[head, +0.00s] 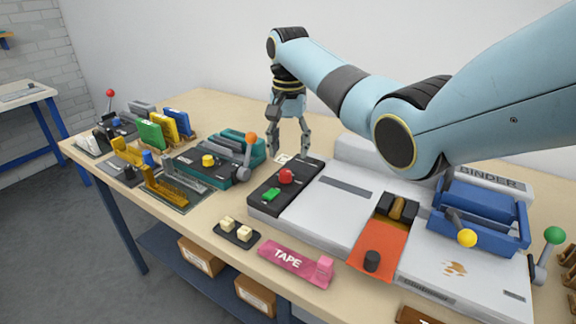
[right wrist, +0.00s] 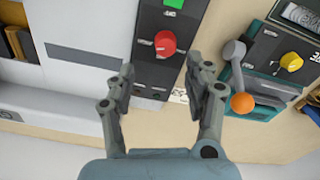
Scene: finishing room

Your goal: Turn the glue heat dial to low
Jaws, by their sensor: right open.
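The binder (head: 325,215) is a large white machine with a black control panel (head: 262,200) on its left end. On the panel are a red dial (head: 286,176) and a green rectangular switch (head: 270,194). The red dial, seemingly the glue heat dial, also shows in the right wrist view (right wrist: 165,43), with small pale marks near it too small to read. My right gripper (head: 290,152) points down behind the panel's far end. It is open and empty, its fingers apart from the dial. My left gripper is out of view.
A teal machine with a yellow knob (head: 208,160) and an orange-ball lever (head: 250,137) stands left of the panel. A pink tape dispenser (head: 296,265) and a black pad with cream blocks (head: 237,233) lie in front. The orange tray (head: 378,255) and blue clamp (head: 480,213) are right.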

